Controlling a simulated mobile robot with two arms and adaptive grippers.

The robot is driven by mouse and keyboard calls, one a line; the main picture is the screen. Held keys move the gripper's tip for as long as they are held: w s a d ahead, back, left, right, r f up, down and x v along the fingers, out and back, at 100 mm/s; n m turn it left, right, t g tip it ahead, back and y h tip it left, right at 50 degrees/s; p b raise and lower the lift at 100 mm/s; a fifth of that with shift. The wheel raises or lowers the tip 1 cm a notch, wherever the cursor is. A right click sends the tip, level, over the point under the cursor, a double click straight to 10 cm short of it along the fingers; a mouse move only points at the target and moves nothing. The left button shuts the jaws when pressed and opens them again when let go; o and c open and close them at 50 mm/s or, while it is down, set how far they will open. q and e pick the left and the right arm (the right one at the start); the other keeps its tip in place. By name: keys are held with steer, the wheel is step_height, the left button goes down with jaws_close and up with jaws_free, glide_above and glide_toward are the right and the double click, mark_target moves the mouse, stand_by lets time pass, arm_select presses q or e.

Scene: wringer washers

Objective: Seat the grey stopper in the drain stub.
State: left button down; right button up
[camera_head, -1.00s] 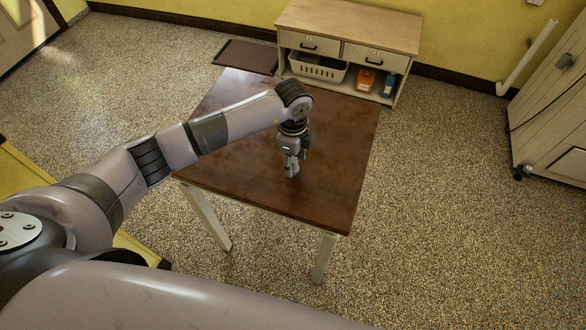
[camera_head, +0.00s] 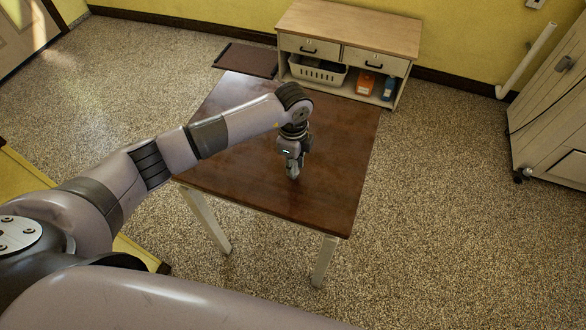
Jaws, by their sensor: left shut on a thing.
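My left gripper (camera_head: 293,173) points down at the brown table (camera_head: 338,160), its fingertips at or just above the top. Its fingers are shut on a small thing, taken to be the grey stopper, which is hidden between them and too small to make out. No other grey stopper shows on the table. I cannot make out the drain stub in this view. My right gripper is not in view.
A low cabinet (camera_head: 350,28) with two drawers stands behind the table, holding a white basket (camera_head: 318,72), an orange container (camera_head: 366,82) and a blue bottle (camera_head: 388,88). A white pipe (camera_head: 527,57) and a pale wheeled unit (camera_head: 550,120) are at right. The tabletop around my gripper is clear.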

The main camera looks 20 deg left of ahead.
arm_select(q)
steer(key=shift+r, duration=0.15)
stand_by(0.3)
steer(key=shift+r+p, duration=2)
steer(key=shift+r, duration=0.35)
